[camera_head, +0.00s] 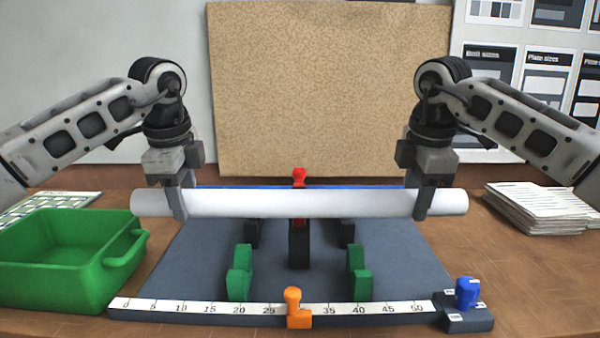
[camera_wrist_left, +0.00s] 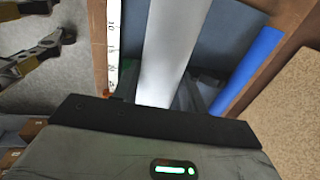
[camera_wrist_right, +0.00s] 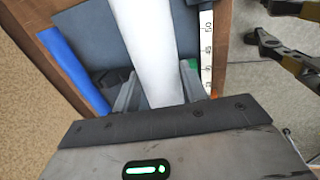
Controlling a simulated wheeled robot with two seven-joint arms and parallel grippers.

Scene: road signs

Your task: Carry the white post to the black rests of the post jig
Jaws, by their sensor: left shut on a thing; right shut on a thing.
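The white post (camera_head: 300,203) is held level across the jig in the head view, above its base. My left gripper (camera_head: 178,205) is shut on the post near its left end. My right gripper (camera_head: 423,205) is shut on it near its right end. The post also runs between the fingers in the left wrist view (camera_wrist_left: 168,50) and the right wrist view (camera_wrist_right: 155,50). The post jig (camera_head: 190,270) lies flat on the table. Its black rests (camera_head: 252,235) and (camera_head: 347,235) stand behind and below the post, their tops hidden by it.
Green blocks (camera_head: 240,272) and (camera_head: 359,272) stand nearer the front. A red-topped black piece (camera_head: 299,245) is central. An orange stop (camera_head: 297,308) and blue knob (camera_head: 466,292) sit along the ruler. A green bin (camera_head: 60,270) is left; papers (camera_head: 535,208) lie right.

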